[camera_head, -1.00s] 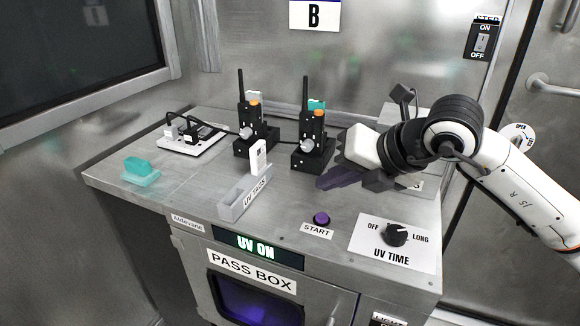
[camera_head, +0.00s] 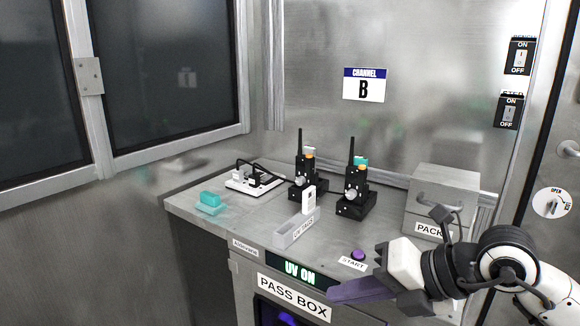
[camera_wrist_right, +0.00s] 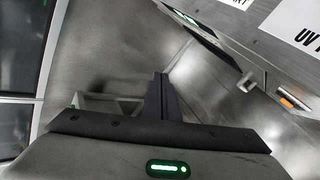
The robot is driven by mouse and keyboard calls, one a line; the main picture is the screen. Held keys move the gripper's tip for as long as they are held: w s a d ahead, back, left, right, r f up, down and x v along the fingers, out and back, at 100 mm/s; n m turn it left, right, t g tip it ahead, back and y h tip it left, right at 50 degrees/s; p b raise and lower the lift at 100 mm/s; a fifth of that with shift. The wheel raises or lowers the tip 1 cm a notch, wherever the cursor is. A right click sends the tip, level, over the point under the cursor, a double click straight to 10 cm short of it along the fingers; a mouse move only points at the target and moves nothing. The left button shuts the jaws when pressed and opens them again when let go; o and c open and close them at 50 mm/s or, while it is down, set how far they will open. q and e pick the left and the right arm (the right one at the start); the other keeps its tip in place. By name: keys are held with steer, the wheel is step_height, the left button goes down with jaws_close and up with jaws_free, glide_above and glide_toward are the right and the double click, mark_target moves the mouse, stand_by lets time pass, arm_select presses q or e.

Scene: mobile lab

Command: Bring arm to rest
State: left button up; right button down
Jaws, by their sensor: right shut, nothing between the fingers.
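My right gripper (camera_head: 352,292) is at the lower right of the head view, in front of the pass box counter's front edge. Its dark purple fingers are shut with nothing between them and point left. They overlap the top right of the pass box front (camera_head: 290,298) in the picture. In the right wrist view the closed fingers (camera_wrist_right: 160,95) stand up in the middle, with bare metal surfaces beyond. The right arm comes in from the lower right edge and hides the UV time dial. My left gripper is not in view.
The counter (camera_head: 262,214) holds two black radios (camera_head: 308,178), (camera_head: 356,192), a UV tags tray (camera_head: 296,232), a teal block (camera_head: 210,202), a white charger (camera_head: 252,180) and a purple start button (camera_head: 358,255). A metal box (camera_head: 440,200) stands at the back right.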

steer(key=s+a+r+m+y+p, duration=0.2)
steer(key=s+a+r+m+y, duration=0.4)
steer(key=a+y, duration=0.35)
steer(key=w+d+f+m+t+h+p, duration=0.3)
steer(key=d+f+m+t+h, duration=1)
steer(key=m, duration=0.7)
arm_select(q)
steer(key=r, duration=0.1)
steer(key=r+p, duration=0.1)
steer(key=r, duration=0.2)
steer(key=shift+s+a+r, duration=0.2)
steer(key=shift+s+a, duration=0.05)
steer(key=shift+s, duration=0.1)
arm_select(e)
steer(key=s+d+f+m+g+h, duration=0.1)
steer(key=s+f+m+g, duration=0.2)
steer(key=s+f, duration=0.6)
steer(key=s+d+f+m+g+h, duration=0.1)
steer(key=s+d+f+m+g, duration=0.1)
steer(key=s+f+g, duration=0.5)
step_height(320, 180, down, 6)
steer(key=shift+s+f+m+h, duration=0.15)
steer(key=shift+s+m+h, duration=0.2)
steer(key=shift+s+m, duration=0.5)
